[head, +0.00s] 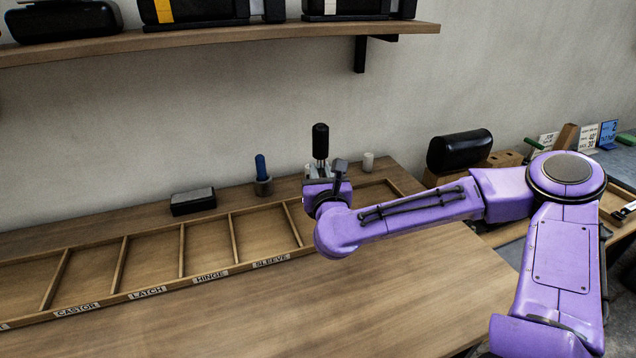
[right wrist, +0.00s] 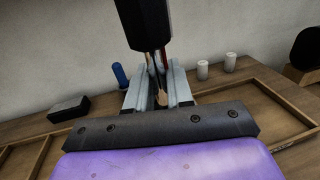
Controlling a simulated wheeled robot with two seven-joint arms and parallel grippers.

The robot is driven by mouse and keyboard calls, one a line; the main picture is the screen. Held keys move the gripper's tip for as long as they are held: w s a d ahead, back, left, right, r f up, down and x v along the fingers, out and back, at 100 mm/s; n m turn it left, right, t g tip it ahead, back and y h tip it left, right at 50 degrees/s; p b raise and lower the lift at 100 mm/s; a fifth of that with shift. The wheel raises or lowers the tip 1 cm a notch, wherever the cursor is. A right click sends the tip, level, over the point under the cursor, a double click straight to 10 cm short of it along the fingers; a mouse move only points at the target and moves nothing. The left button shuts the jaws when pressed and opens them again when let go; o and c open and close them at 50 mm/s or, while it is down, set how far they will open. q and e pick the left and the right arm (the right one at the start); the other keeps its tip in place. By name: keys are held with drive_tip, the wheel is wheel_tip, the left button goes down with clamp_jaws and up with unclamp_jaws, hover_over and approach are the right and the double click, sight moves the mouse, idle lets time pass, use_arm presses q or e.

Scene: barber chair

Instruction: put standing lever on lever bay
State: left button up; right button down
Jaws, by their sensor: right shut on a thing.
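The lever has a black handle (head: 320,140) on a thin metal stem and stands upright in my right gripper (head: 321,171). In the right wrist view the jaws (right wrist: 158,90) are shut on the stem, with the black grip (right wrist: 144,22) rising above them. The gripper is over the right part of a wooden divided tray (head: 123,265). Its readable bay labels are CASTOR, LATCH, HINGE and SLEEVE. My arm covers the tray front right of SLEEVE, and I read no lever label. My left gripper is out of view.
Behind the tray stand a grey-topped black block (head: 193,201), a blue peg in a grey holder (head: 263,176) and a white cylinder (head: 368,162). A black cushion (head: 460,151) is at right. A shelf (head: 220,42) hangs above. The front tabletop is clear.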

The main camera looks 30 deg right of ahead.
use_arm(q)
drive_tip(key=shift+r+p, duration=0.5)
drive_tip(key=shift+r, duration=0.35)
use_arm(e)
drive_tip(key=w+d+f, duration=0.2)
drive_tip(key=w+f, duration=0.2)
drive_tip(key=f, duration=0.5)
drive_tip(key=shift+w+d, duration=0.4)
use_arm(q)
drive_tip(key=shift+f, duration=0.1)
use_arm(e)
drive_tip(key=shift+f, duration=0.15)
drive_tip(key=c, duration=1)
unclamp_jaws()
use_arm(q)
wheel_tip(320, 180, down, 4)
drive_tip(key=b, duration=0.4)
use_arm(e)
drive_tip(key=v, duration=1.2)
